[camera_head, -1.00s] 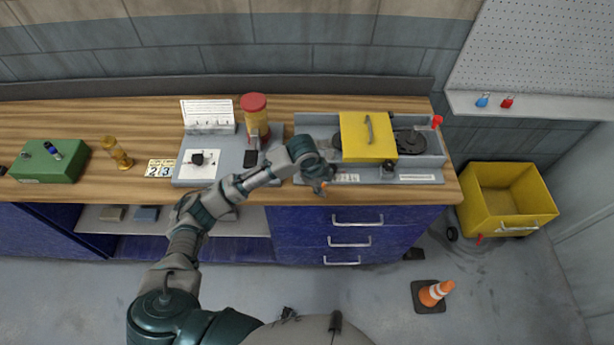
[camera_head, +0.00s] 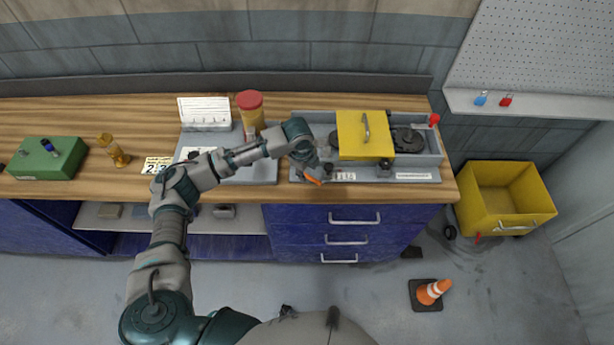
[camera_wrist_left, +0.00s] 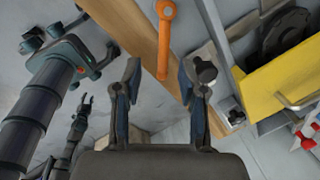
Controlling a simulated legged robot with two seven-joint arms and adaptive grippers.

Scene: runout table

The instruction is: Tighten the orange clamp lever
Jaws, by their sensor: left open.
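The orange clamp lever (camera_head: 314,181) shows as a small orange piece at the front edge of the grey machine bed (camera_head: 418,166), partly hidden by my left gripper (camera_head: 312,168). In the left wrist view the orange lever (camera_wrist_left: 165,40) is a straight bar with a round, holed end. It lies past the fingertips, in line with the gap between them. My left gripper (camera_wrist_left: 159,76) is open, with nothing between its pads. A small dark gripper (camera_wrist_left: 84,104), seemingly my right one, hangs far off at the left of the wrist view; its jaws are too small to judge.
A yellow cover (camera_head: 364,136) with a handle stands on the machine bed, close to my left gripper. A black knob (camera_wrist_left: 205,72) sits by the right finger in the wrist view. A red-capped jar (camera_head: 250,112) and a grey plate (camera_head: 258,172) are to the left.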

